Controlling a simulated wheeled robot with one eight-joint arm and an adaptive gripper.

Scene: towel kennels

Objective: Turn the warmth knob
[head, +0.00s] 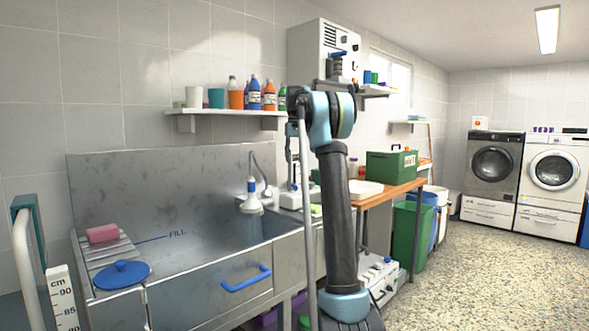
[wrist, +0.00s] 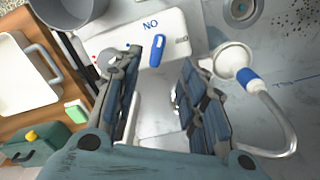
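In the wrist view, a white panel (wrist: 175,22) carries the upside-down word ON, a blue lever (wrist: 157,50) and a round grey knob (wrist: 112,58) with small red and blue marks near it. I take the grey knob for the warmth knob; no label on it is legible. My gripper (wrist: 160,57) is open, its two fingers apart, with the panel and blue lever showing between them. The knob shows just beside the left finger, which partly covers it. I cannot tell whether they touch. In the head view, a white unit (head: 290,199) stands behind the sink, partly hidden by my arm.
A shower head (wrist: 235,60) with a curved hose lies right of my gripper. A grey pot (wrist: 70,10), white tray (wrist: 14,88) and green box (wrist: 30,150) are at the left. The sink (head: 180,215) and a bottle shelf (head: 235,112) are left of my arm.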

